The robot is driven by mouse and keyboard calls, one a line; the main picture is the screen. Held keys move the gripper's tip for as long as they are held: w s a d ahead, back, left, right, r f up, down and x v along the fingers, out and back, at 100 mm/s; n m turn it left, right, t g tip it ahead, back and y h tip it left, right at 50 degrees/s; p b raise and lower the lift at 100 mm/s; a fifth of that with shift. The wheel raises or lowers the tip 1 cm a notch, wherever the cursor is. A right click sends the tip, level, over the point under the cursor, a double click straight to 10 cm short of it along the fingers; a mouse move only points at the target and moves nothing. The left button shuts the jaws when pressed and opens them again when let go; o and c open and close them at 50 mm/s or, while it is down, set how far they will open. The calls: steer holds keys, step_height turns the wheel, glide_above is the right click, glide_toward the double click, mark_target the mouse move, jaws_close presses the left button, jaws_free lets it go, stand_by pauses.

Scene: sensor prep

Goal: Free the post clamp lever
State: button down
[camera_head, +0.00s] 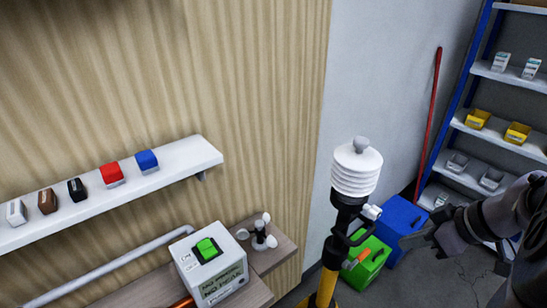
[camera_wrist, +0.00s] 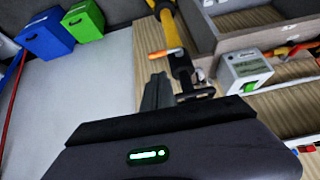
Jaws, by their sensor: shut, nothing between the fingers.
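The post (camera_head: 326,284) is yellow with a black upper section and carries a white ribbed sensor shield (camera_head: 356,170) with a grey knob. A black clamp (camera_head: 343,245) sits around it, and an orange-tipped lever (camera_head: 357,258) sticks out to the right. The wrist view shows the yellow post (camera_wrist: 171,30), the clamp (camera_wrist: 182,72) and the orange lever tip (camera_wrist: 163,53). My gripper (camera_head: 428,238) is right of the clamp, apart from it in the head view. Its fingers (camera_wrist: 156,90) look shut and empty, pointing toward the clamp area. The wrist view does not show whether they touch the lever.
A white box with a green button (camera_head: 207,249) and a small cup anemometer (camera_head: 263,232) stand on the wooden bench left of the post. Green (camera_head: 366,262) and blue (camera_head: 402,221) bins stand on the floor behind. A wall shelf (camera_head: 180,167) holds several small blocks.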

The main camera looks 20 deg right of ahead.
mark_target(365, 254)
steer(key=b+x, duration=0.1)
steer(key=x, duration=0.3)
steer(key=b+x, duration=0.2)
steer(key=x, duration=0.3)
steer(key=b+x, duration=0.2)
steer(key=x, duration=0.2)
steer(key=shift+w+d+f, duration=0.1)
steer(key=shift+d+f, duration=0.25)
steer(key=shift+f, duration=0.1)
